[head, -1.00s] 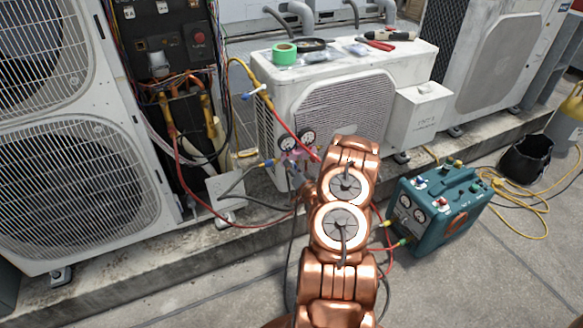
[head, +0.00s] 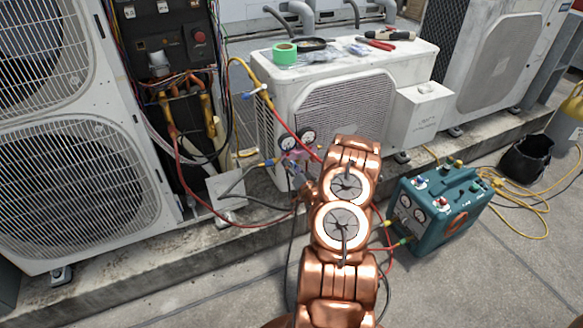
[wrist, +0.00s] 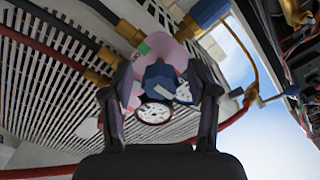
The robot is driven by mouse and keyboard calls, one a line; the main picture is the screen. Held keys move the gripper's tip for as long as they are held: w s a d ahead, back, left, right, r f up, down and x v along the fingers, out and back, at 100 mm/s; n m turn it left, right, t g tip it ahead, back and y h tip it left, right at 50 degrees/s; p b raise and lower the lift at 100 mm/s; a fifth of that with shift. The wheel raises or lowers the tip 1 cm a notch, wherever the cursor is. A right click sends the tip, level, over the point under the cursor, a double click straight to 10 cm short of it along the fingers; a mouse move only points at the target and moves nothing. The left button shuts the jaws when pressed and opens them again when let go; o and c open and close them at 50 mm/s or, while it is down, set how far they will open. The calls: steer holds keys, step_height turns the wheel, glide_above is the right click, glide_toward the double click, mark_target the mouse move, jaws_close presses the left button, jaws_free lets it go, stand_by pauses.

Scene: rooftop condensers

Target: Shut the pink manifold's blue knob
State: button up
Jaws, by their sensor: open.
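The pink manifold (wrist: 172,52) with its gauges hangs at the left front of the small white condenser; in the head view the manifold (head: 296,156) is partly hidden by my arm. Its blue knob (wrist: 160,80) is in the middle of the wrist view, in front of a round gauge (wrist: 154,112). My gripper (wrist: 162,88) is open, with one finger on each side of the blue knob. I cannot tell whether either finger touches it. In the head view my gripper is mostly hidden behind my arm.
Red and dark hoses (head: 205,208) run from the manifold area. A teal recovery machine (head: 436,212) stands on the ground to the right of my arm. The white condenser (head: 340,108) carries green tape (head: 284,54) and tools. A large condenser (head: 80,140) stands left.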

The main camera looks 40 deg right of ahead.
steer(key=v, duration=1.1)
steer(key=shift+s+a, duration=0.15)
steer(key=shift+s, duration=0.15)
stand_by(0.4)
steer(key=w+a+r+n+g+y, duration=0.2)
steer(key=w+a+n+g+y, duration=0.1)
steer(key=w+a+n+g, duration=0.3)
steer(key=s+a+r+n+g, duration=0.3)
steer(key=a+r+g, duration=0.3)
steer(key=a+r, duration=0.3)
steer(key=s+a+r+n+g+y, duration=0.1)
steer(key=s+a+r+g, duration=0.1)
steer(key=s+a+r, duration=0.5)
steer(key=s+a+r+n+g+y, duration=0.1)
steer(key=s+a+r+n+g, duration=0.15)
steer(key=s+a, duration=0.85)
steer(key=s+a+r+g+y, duration=0.1)
steer(key=s+a+r+g, duration=0.2)
steer(key=s+a+r, duration=0.55)
steer(key=s+r+p, duration=0.1)
steer(key=r+p, duration=1)
steer(key=s+d+r+p, duration=0.1)
steer(key=s+r+p, duration=0.1)
steer(key=r+p, duration=0.8)
steer(key=shift+s+d+r+t+p, duration=0.3)
steer(key=shift+r+t+p, duration=0.1)
steer(key=shift+p, duration=0.55)
